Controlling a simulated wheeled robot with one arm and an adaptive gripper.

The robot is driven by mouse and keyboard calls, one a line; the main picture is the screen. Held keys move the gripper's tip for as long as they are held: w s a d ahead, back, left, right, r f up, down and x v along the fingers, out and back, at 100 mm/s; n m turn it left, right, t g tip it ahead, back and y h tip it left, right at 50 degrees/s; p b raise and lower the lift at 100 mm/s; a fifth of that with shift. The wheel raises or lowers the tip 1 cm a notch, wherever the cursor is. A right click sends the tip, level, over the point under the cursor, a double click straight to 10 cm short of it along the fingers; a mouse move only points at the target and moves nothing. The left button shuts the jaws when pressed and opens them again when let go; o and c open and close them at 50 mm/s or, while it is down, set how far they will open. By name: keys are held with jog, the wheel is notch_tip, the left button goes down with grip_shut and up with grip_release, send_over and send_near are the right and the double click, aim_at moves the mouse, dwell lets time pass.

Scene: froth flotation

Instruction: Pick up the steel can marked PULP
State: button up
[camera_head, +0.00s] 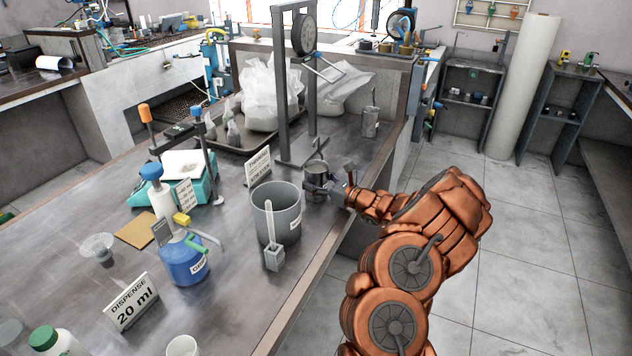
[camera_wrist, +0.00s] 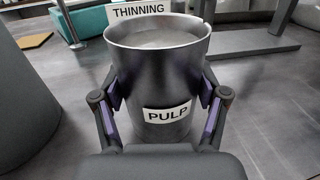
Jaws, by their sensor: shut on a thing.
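The steel can marked PULP (camera_wrist: 155,65) stands upright in the middle of the wrist view, its label facing me and grey contents visible inside. In the head view the can (camera_head: 317,176) is on the bench behind the large grey bucket. My gripper (camera_wrist: 160,105) is shut on the can, with one purple-padded finger on each side of its body. My gripper also shows in the head view (camera_head: 322,190), reaching in from the right. The can's base is partly hidden by my gripper, so I cannot tell whether it touches the bench.
The grey bucket (camera_head: 277,218) stands close in front of the can. A THINNING sign (camera_head: 258,165) and a grey metal stand (camera_head: 281,90) are close behind. Another metal can (camera_head: 370,122) stands farther back. A blue bottle (camera_head: 184,258) is at the left. The bench edge lies below my arm.

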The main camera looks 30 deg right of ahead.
jog(key=c, duration=0.8)
